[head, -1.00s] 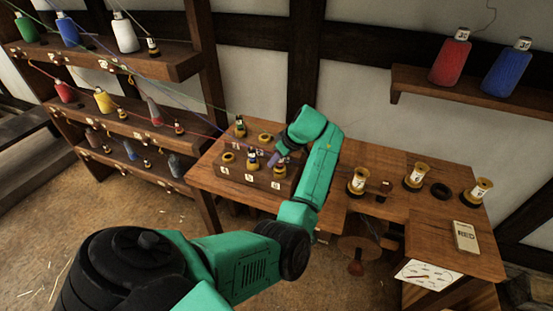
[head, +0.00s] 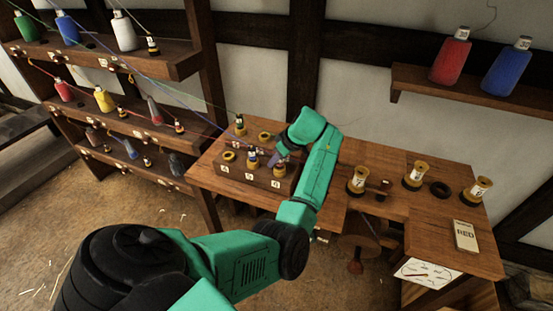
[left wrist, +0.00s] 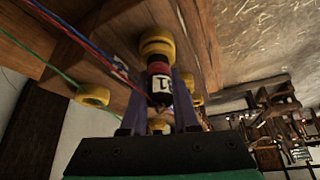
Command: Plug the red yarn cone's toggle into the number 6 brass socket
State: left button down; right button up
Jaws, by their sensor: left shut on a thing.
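My left gripper (left wrist: 161,112) has its purple fingers shut around a black toggle (left wrist: 160,83) with a red band and a white label. The toggle's far end meets a yellow brass socket ring (left wrist: 157,45); I cannot tell how deep it sits. In the head view the left gripper (head: 281,158) is over the front right of the socket block (head: 235,178), at the socket marked 6, and its wrist partly hides that corner. A red yarn cone (head: 63,90) stands on the left rack's middle shelf. My right gripper is not in view.
Other toggles stand in the back-left socket (head: 239,128) and the front-middle socket (head: 252,162). Coloured yarns slant from the left rack (head: 160,70) to the block. Several yellow spools (head: 358,180) stand on the bench's right side. A RED card (head: 466,236) lies at the right.

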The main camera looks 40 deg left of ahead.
aim_at(283, 169)
pick_arm(q)
jog(key=shift+f, duration=0.2)
jog(key=c, duration=0.9)
grip_release()
jog(key=shift+c, duration=0.2)
jog(key=p+v, duration=0.5)
jog(key=v, duration=0.1)
jog(key=shift+r+p, duration=0.25)
jog(key=shift+p, duration=0.05)
jog(key=p+v, duration=0.3)
jog(key=v, duration=0.1)
jog(key=shift+d+r+p, duration=0.25)
jog(key=shift+d+p, duration=0.1)
jog(key=shift+p, duration=0.05)
